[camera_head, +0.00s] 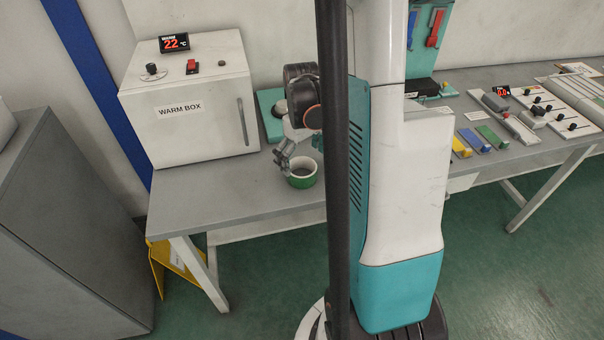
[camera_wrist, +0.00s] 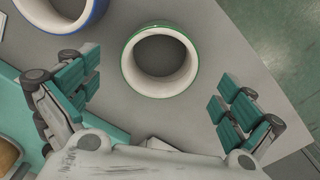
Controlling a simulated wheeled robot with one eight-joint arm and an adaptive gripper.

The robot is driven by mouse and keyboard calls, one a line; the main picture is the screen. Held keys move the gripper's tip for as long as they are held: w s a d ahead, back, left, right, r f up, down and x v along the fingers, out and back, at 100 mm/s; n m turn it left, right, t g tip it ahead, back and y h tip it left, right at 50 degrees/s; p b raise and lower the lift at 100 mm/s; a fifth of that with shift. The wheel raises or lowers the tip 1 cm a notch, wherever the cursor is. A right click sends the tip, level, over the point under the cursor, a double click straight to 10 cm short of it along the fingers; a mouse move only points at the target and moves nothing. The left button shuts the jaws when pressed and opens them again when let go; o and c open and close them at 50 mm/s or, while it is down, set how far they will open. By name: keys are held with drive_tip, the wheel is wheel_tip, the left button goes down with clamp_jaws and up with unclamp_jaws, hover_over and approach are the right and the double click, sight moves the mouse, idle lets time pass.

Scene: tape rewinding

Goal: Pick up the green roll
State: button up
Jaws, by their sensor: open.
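The green roll (camera_head: 302,177) stands on the grey table near its front edge, a white ring with green at its rim and side. In the wrist view the green roll (camera_wrist: 158,95) shows from above, ahead of and between the fingers. My gripper (camera_wrist: 158,93) is open, with its teal finger pads spread wide to either side of the roll and apart from it. In the head view my gripper (camera_head: 290,158) is just behind and left of the roll, partly hidden by my own arm and column.
A roll with a blue rim (camera_wrist: 62,14) lies at the upper left in the wrist view. The white warm box (camera_head: 190,112) stands left on the table (camera_head: 215,207). A teal object (camera_head: 268,104) lies behind my gripper. The table's front edge is close to the green roll.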

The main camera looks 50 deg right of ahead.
drive_tip(key=f, duration=0.1)
drive_tip(key=f+b, duration=0.1)
drive_tip(key=f, duration=0.1)
drive_tip(key=f+b, duration=0.1)
drive_tip(key=f, duration=0.1)
drive_tip(key=shift+w, duration=0.25)
drive_tip(key=c, duration=1.2)
